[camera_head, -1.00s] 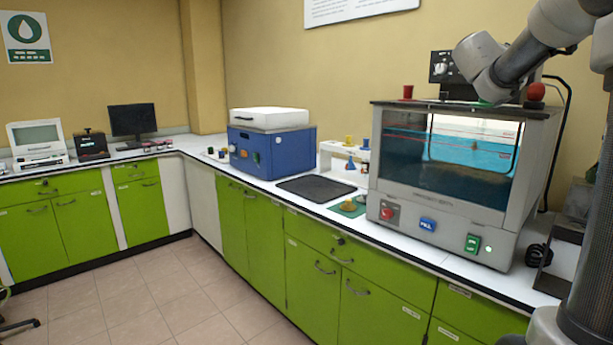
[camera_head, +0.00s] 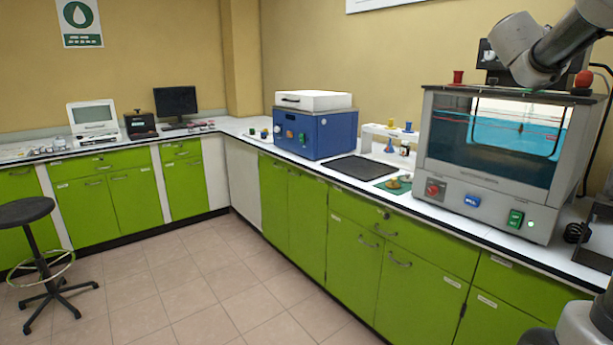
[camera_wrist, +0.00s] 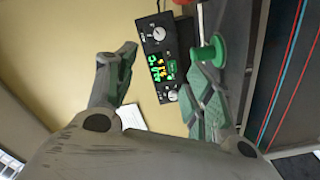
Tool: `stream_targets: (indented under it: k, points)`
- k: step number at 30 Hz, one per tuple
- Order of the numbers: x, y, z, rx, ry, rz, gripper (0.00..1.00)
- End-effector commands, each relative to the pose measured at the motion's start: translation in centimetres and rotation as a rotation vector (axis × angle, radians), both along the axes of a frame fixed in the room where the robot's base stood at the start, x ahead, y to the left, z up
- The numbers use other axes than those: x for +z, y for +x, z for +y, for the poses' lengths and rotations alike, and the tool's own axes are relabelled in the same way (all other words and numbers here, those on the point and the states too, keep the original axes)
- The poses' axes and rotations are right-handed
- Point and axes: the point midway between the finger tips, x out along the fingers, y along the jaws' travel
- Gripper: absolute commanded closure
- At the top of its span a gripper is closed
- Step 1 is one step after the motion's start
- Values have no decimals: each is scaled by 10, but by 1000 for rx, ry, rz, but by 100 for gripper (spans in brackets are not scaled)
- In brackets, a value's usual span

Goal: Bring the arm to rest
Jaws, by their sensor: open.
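My gripper (camera_wrist: 164,60) is open in the wrist view, its two grey-green fingers spread apart with nothing held between them. A green spool-shaped knob (camera_wrist: 208,52) shows close by the right finger; I cannot tell whether they touch. Beyond the fingers is a black control box (camera_wrist: 160,55) with a lit display and dials. In the head view my arm (camera_head: 560,45) reaches in from the upper right, over the top of the glass-fronted bath (camera_head: 495,140) with blue liquid. The fingers are not visible in that view.
A red knob (camera_head: 458,76) and a red ball (camera_head: 583,78) are on top of the bath. A blue box-shaped device (camera_head: 325,135), a black mat (camera_head: 357,168) and a small white rack (camera_head: 390,132) share the counter. A stool (camera_head: 35,250) stands left; the floor (camera_head: 215,275) between is clear.

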Motion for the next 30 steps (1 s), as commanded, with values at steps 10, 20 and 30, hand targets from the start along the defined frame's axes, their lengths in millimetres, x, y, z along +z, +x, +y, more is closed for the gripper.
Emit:
stream_targets:
  k: [10,20,30]
  points:
    - [-16,-18,-19,-76,-26,140,47]
    - [-88,-83,-46,-225,172,321,47]
    - [-226,-242,37,-261,734,566,47]
